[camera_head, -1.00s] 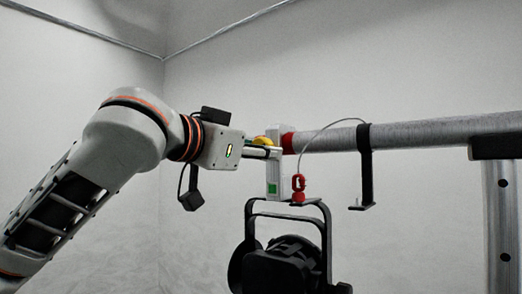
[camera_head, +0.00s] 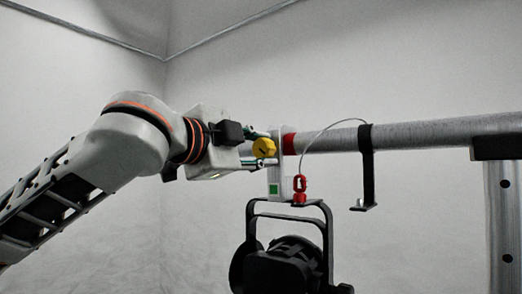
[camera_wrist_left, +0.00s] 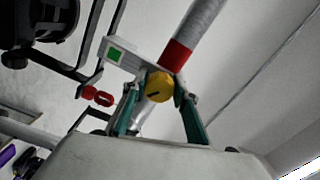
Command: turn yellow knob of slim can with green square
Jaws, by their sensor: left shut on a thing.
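The slim black can (camera_head: 285,258) hangs by its yoke from a pale clamp (camera_head: 274,178) with a green square (camera_head: 273,188). The clamp sits at the left end of the grey bar, and the green square also shows in the left wrist view (camera_wrist_left: 116,54). The yellow knob (camera_head: 264,147) is at the clamp's left side. My left gripper (camera_head: 266,147) has one finger above and one below the knob. In the left wrist view its fingers (camera_wrist_left: 158,92) are on either side of the knob (camera_wrist_left: 159,87), shut on it. My right gripper is not in view.
The grey bar (camera_head: 420,131) with a red band (camera_head: 289,143) runs right to an upright post (camera_head: 502,225). A black hook (camera_head: 366,170) hangs from the bar. A thin safety cable loops from the bar to a red link (camera_head: 299,185).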

